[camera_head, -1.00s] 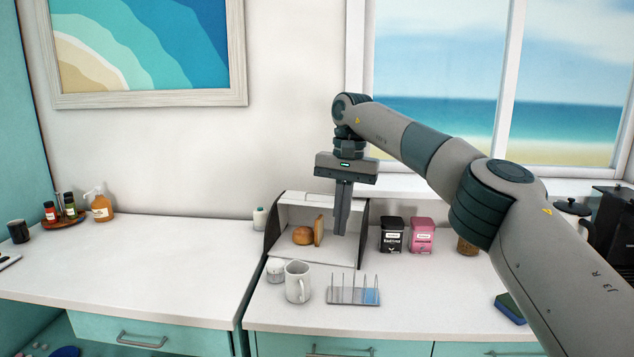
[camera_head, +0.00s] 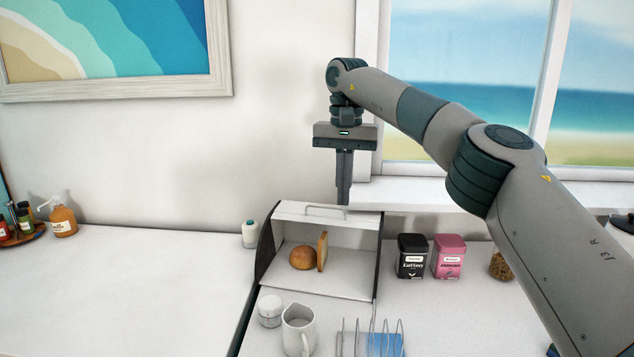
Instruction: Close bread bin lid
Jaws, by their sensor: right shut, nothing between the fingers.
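The bread bin (camera_head: 289,281) stands on the counter against the back wall, its front open. Its white lid (camera_head: 337,222) with a bar handle (camera_head: 325,209) is raised at the top. A round bun (camera_head: 303,258) and a bread slice (camera_head: 323,251) are inside. My right gripper (camera_head: 343,200) points straight down with its fingers shut and empty. Its fingertips are at the raised lid's upper edge, close to the right end of the handle; whether they touch the lid I cannot tell. My left gripper is not in view.
A black tin (camera_head: 411,257) and a pink tin (camera_head: 448,258) stand right of the bin. A lidded jar (camera_head: 270,311), a white mug (camera_head: 298,332) and a wire toast rack (camera_head: 385,338) stand in front. A white bottle (camera_head: 250,234) is at its left. The left counter is largely clear.

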